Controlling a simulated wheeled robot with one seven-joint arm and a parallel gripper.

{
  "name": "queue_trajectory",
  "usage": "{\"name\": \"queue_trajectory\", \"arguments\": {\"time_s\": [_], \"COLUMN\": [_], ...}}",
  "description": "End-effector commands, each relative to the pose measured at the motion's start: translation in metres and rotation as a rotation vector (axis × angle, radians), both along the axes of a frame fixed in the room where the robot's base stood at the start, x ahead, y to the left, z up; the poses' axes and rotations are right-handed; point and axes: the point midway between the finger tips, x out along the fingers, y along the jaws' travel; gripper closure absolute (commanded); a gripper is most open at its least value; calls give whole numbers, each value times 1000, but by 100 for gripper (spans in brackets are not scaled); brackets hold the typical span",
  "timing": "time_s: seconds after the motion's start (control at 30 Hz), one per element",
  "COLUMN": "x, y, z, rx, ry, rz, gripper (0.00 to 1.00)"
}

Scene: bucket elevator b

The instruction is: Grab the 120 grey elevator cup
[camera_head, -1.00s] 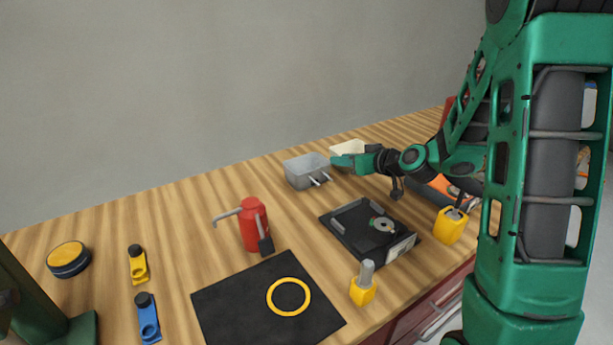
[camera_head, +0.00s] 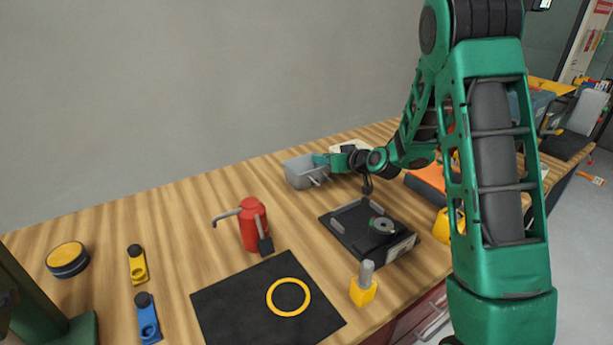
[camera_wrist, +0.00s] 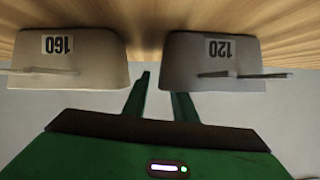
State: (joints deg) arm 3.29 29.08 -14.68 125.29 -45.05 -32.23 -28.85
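The grey elevator cup (camera_head: 298,174) stands on the wooden bench. In the wrist view the grey cup (camera_wrist: 212,65) appears upside down at right, with a "120" label. A beige cup (camera_wrist: 72,62) labelled "160" is beside it, mostly hidden behind my arm in the head view. My gripper (camera_wrist: 162,84) is open, its fingers apart with nothing gripped. One finger shows in the gap between the cups. The other finger's tip meets the grey cup's rim edge and is hidden beyond it. In the head view my gripper (camera_head: 322,160) is at the grey cup's right side.
A black tray (camera_head: 345,232) with a metal disc lies in front. A red oil can (camera_head: 252,224) stands left of it. A black mat (camera_head: 225,305) with a yellow ring and a yellow-based post (camera_head: 363,288) are nearer. Bench left of the grey cup is clear.

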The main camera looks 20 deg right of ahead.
Motion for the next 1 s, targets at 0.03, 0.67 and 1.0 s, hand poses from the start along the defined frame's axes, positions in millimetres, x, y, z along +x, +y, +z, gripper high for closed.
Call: {"name": "queue_trajectory", "arguments": {"time_s": [0.03, 0.67, 1.0], "x": [2, 3, 3], "y": [1, 1, 1], "z": [-1, -1, 15], "rx": [0, 0, -1], "ry": [0, -1, -5], "rz": [0, -1, 1], "gripper": [75, 100, 100]}}
